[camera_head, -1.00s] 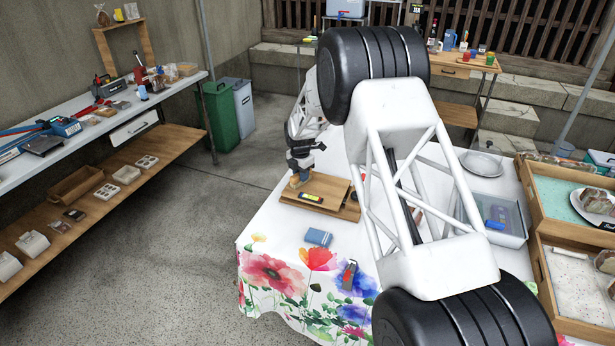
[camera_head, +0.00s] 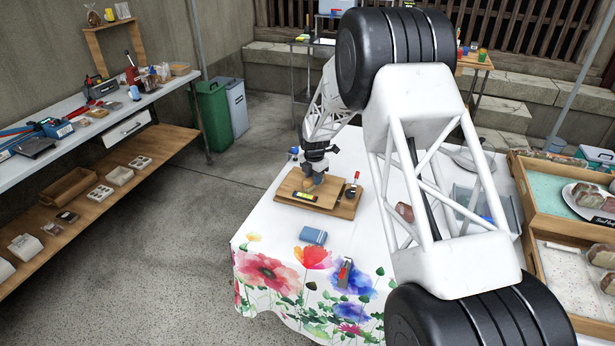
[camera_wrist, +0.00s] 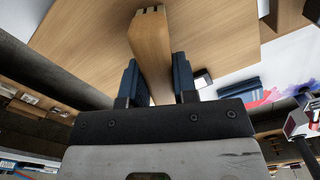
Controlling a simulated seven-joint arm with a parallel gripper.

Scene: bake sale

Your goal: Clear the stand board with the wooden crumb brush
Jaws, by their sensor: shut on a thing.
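The stand board (camera_head: 285,190) is a wooden board on the flowered tablecloth, lying on or against a second wooden piece at its right. My gripper (camera_head: 314,172) is over the board's back part, pointing down. It is shut on the wooden crumb brush (camera_head: 309,184). In the wrist view the brush (camera_wrist: 150,45) is a light wooden block between the blue finger pads of my gripper (camera_wrist: 157,82), with the board (camera_wrist: 90,35) behind it. No crumbs can be made out.
A level with a yellow-green window (camera_head: 304,196) lies on the board's front edge. A blue box (camera_head: 313,235) and a red-grey tool (camera_head: 345,271) lie in front. A brown loaf (camera_head: 404,211) is right, partly behind my arm.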

